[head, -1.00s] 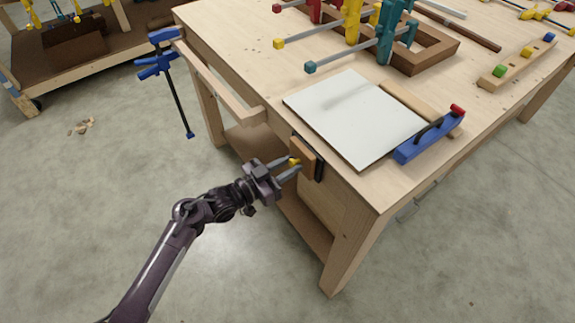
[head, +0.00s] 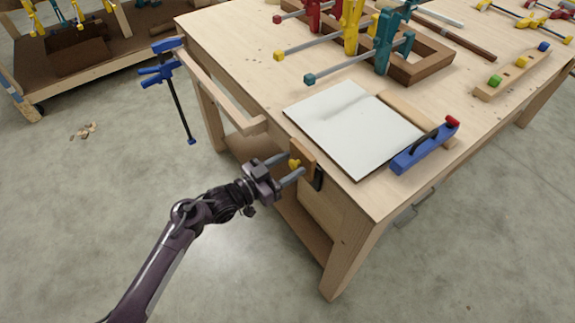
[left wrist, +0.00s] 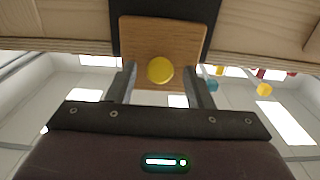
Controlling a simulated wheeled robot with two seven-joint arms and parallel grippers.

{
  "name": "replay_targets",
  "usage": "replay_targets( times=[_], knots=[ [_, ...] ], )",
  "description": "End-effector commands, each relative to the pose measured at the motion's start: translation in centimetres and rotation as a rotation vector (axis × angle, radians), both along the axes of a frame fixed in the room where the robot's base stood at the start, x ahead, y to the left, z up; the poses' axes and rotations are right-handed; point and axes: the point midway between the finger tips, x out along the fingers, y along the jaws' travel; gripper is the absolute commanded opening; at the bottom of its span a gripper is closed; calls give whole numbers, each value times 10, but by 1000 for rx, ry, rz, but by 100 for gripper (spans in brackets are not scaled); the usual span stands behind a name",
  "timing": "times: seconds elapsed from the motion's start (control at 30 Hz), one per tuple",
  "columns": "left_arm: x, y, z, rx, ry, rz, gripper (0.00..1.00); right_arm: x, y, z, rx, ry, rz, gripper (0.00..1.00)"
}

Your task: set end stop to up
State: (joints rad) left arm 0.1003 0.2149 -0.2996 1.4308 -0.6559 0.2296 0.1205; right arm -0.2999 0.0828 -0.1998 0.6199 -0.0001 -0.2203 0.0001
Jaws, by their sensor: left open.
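The end stop is a small wooden block (head: 308,157) with a yellow knob (head: 294,164), on a dark plate (head: 319,180) on the workbench's near side. My left gripper (head: 292,167) is open, with one finger on each side of the knob. In the left wrist view the knob (left wrist: 160,70) sits between the two fingertips (left wrist: 163,80), with gaps on both sides. The block (left wrist: 185,35) stands behind it and reaches past the bench edge in that picture. I cannot tell how far it stands above the top. My right gripper is not in view.
On the workbench (head: 235,60) lie a white panel (head: 350,125), a blue plane-like tool (head: 425,150) and several bar clamps. A blue clamp (head: 165,65) hangs at the left corner, beside a wooden rail (head: 225,98). The floor around my arm is clear.

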Motion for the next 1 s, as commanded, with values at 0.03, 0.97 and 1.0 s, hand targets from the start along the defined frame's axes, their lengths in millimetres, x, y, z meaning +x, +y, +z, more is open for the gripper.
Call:
replay_targets(
  times=[0.03,0.97,1.0],
  knots=[
    [-1,1,-1,1,1,0,47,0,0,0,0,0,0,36],
    [-46,63,0,-1,-1,0,47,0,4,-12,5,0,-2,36],
    [-46,63,0,-1,-1,0,47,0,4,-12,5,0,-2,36]
  ],
)
